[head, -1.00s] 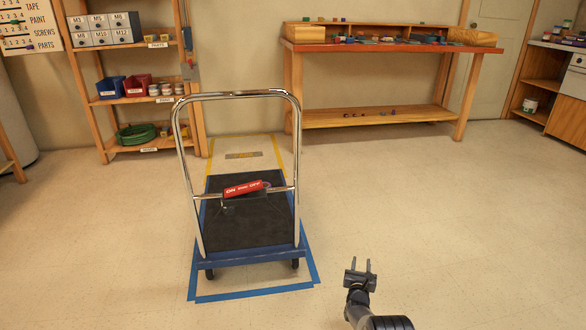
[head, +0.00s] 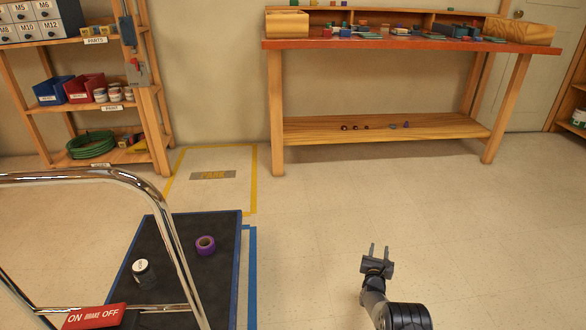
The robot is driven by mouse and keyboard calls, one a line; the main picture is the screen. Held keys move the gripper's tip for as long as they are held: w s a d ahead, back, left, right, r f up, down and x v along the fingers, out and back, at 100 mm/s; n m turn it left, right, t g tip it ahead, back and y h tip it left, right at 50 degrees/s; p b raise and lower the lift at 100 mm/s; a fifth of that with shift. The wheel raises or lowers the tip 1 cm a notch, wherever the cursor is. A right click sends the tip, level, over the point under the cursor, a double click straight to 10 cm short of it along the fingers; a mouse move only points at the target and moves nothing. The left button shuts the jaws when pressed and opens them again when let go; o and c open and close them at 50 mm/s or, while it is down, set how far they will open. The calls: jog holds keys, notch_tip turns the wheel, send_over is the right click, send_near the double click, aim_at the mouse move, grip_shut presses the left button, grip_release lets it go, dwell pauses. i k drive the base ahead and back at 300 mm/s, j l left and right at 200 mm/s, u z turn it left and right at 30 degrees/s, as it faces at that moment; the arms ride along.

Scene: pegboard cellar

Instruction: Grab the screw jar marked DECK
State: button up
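A small dark jar with a white lid (head: 144,274) stands on the black deck of the platform cart (head: 185,236) at the lower left of the head view. Marks on its lid are too small to read, so I cannot tell if it says DECK. My gripper (head: 379,248) is at the lower right, well to the right of the cart. Its two fingers are apart, with nothing between them.
A purple tape roll (head: 205,246) lies on the deck near the jar. The cart's chrome handle (head: 165,225) with a red brake sign (head: 95,317) rises in front. A workbench (head: 390,44) and shelves (head: 95,100) line the wall. The floor right of the cart is clear.

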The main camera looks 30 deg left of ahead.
aim_at(143, 271)
jog(key=i+u, duration=0.35)
jog(key=i+l+u, duration=0.45)
jog(key=i+u, duration=0.3)
jog(key=u, duration=1.35)
jog(key=i+j, duration=0.25)
jog(key=j, duration=0.1)
